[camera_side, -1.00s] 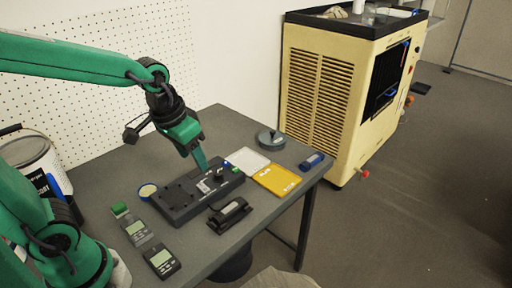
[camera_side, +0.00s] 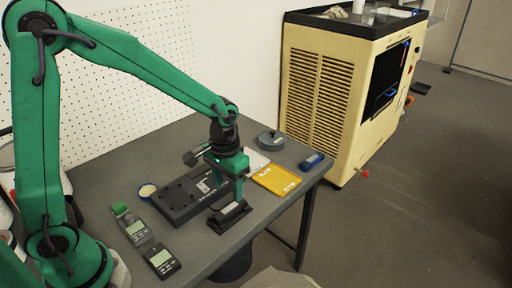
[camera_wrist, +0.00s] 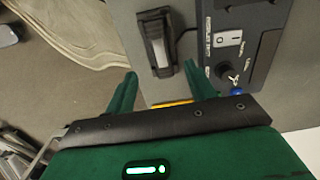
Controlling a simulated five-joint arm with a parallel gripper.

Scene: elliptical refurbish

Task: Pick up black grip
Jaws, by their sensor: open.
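The black grip (camera_side: 229,217) appears to be the small black piece with a grey top, lying at the front edge of the grey table. In the wrist view the black grip (camera_wrist: 148,22) is at the top centre, ahead of my fingers. My gripper (camera_side: 239,192) is just above or behind its right end; I cannot tell whether they touch. In the wrist view my gripper (camera_wrist: 161,86) has its two green fingers apart, with no object between them. My gripper partly hides the area behind the grip in the side view.
A dark control box (camera_side: 182,199) lies close left of the grip; its knob and switch show in the wrist view (camera_wrist: 235,45). A yellow tray (camera_side: 277,180), blue cylinder (camera_side: 312,161) and round grey part (camera_side: 271,140) lie to the right. Two meters (camera_side: 162,262) are front left.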

